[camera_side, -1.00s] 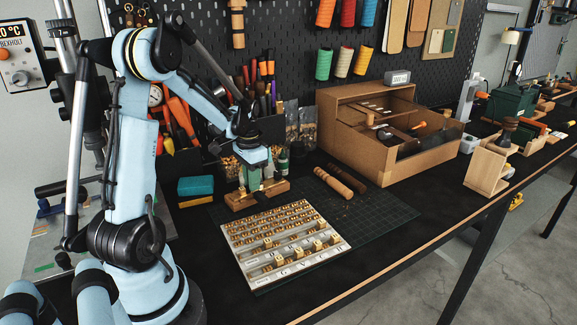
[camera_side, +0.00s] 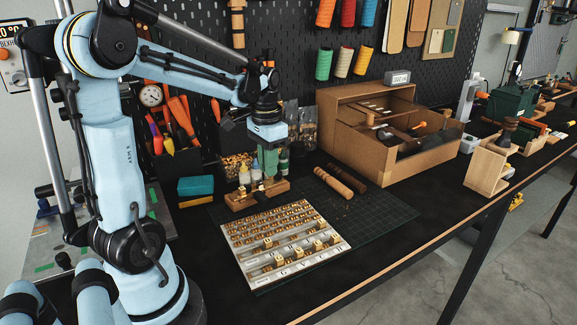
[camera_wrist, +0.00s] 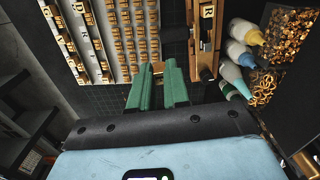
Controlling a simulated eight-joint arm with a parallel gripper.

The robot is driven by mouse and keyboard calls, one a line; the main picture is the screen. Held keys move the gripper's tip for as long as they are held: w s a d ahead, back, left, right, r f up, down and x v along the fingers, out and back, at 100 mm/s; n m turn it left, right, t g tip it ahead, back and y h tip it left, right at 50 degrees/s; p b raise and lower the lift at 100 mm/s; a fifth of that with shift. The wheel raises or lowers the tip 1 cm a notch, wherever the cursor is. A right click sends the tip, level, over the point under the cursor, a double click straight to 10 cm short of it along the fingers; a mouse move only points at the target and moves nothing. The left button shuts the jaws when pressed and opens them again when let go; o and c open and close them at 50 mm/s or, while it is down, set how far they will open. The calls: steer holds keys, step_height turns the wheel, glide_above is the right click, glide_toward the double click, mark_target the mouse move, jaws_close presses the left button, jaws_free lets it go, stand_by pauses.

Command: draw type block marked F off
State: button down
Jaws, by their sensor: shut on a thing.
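My gripper (camera_side: 268,172) has green fingers and hangs just above the right part of the wooden type holder (camera_side: 240,203). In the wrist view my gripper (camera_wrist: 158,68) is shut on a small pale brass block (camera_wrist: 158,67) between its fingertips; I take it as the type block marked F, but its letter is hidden. The type holder also shows in the wrist view (camera_wrist: 205,45), right of my fingers, with a block marked R (camera_wrist: 208,12) at its far end. From these views I cannot tell whether the held block is fully clear of the holder.
The pale type tray (camera_side: 238,262) with rows of brass blocks lies in front on a dark cutting mat (camera_side: 378,212). Small bottles (camera_wrist: 238,55) and a bin of brass bits (camera_wrist: 285,40) stand close behind the holder. Wooden handles (camera_side: 333,183) lie to the right.

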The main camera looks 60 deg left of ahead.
steer(key=d+r, duration=0.4)
steer(key=r, duration=0.2)
steer(key=shift+w+r, duration=0.35)
stand_by(0.5)
